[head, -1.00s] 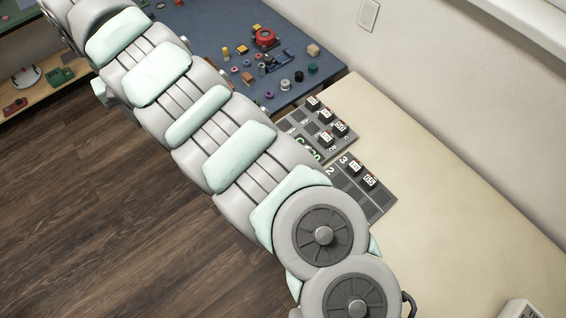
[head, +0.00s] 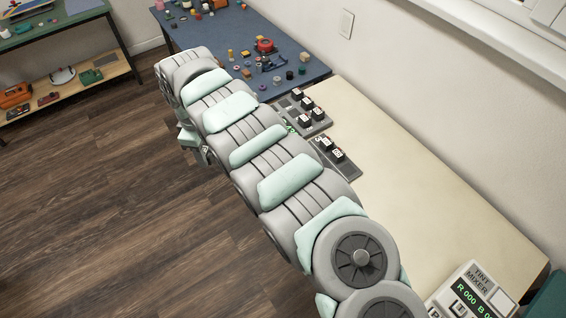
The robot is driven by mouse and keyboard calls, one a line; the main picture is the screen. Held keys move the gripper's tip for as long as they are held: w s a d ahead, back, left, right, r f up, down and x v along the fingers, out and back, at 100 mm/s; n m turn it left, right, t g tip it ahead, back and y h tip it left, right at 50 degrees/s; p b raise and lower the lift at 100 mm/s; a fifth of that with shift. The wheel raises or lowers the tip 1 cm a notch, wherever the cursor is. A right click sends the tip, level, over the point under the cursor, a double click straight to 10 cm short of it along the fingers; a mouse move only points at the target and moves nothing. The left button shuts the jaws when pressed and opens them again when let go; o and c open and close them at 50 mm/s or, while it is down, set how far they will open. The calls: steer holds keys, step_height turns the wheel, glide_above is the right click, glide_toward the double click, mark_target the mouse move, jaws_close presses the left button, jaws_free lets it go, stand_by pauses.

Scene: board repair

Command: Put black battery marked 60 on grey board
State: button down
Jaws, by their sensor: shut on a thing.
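My gripper (head: 205,153) shows only in part, under and left of my arm, over the floor. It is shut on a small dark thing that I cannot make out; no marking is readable. Two dark grey boards lie at the left end of the pale bench. The nearer grey board (head: 348,170) carries two black batteries (head: 338,155) with white labels, side by side. The farther board (head: 321,127) carries several black batteries (head: 307,102) and a green display (head: 289,125). My arm hides the left parts of both boards. The labels are too small to read surely.
The pale bench (head: 420,190) is bare right of the boards. A tint mixer (head: 470,292) stands at its near end. A blue table (head: 215,35) with many small parts adjoins the far end. A green table with a lower shelf (head: 60,90) stands at the left.

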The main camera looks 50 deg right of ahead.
steer(key=s+d+f+n, duration=0.3)
steer(key=s+d+f, duration=0.2)
steer(key=s+d, duration=0.35)
steer(key=s+d+f+n, duration=0.3)
steer(key=s+d+f, duration=0.1)
steer(key=s+d, duration=0.45)
steer(key=s+d+f+n, duration=0.3)
steer(key=s+d+f, duration=0.2)
steer(key=s+d, duration=0.35)
step_height(320, 180, down, 9)
steer(key=b, duration=0.6)
steer(key=shift+w+r+b, duration=0.15)
steer(key=shift+b, duration=0.25)
steer(key=shift+f, duration=0.45)
steer(key=c, duration=0.8)
jaws_free()
step_height(320, 180, up, 11)
steer(key=shift+f+p, duration=0.1)
steer(key=shift+p, duration=0.2)
